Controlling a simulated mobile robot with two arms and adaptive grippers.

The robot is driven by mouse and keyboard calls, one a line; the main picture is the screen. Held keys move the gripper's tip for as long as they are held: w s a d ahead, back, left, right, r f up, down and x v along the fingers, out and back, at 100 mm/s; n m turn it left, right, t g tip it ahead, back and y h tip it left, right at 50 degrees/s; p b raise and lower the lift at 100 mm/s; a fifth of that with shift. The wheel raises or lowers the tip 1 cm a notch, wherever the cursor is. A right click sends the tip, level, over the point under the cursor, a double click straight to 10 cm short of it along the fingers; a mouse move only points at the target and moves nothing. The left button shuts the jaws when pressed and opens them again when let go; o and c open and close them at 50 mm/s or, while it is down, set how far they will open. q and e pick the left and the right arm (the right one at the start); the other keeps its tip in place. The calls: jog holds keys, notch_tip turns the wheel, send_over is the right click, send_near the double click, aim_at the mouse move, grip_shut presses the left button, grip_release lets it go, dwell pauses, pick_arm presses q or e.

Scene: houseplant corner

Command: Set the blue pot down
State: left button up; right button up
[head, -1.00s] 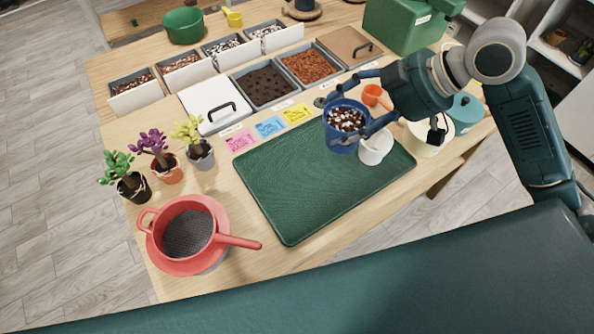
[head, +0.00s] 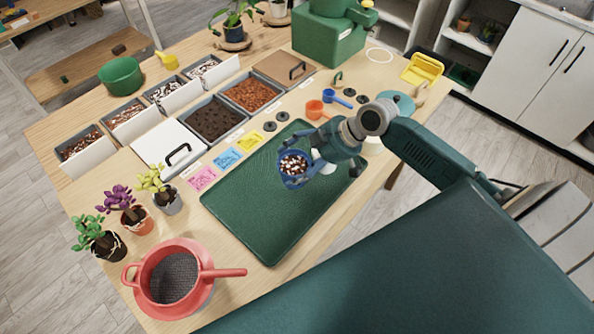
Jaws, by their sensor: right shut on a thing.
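The blue pot (head: 292,181) holds a brown and white mix. It is over the right part of the green mat (head: 249,222) in the head view. My right gripper (head: 295,166) is shut on the blue pot, with its fingers around the pot's sides. I cannot tell whether the pot's base touches the mat. A white cup-like thing is partly hidden behind the gripper. My left gripper is not in view.
A red pot with a long handle (head: 222,273) stands at the front left. Several small plants, including a purple one (head: 130,212), line the left edge. Soil bins (head: 212,123) are behind the mat. The mat's left part is clear.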

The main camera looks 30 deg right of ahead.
aim_at(297, 173)
notch_tip(297, 173, down, 4)
jog(key=shift+f+p, duration=0.15)
jog(key=shift+p, duration=0.2)
jog(key=shift+f, duration=0.1)
jog(key=shift+f, duration=0.1)
jog(key=shift+f, duration=0.15)
jog(key=o, duration=1.4)
jog(key=shift+c, duration=0.2)
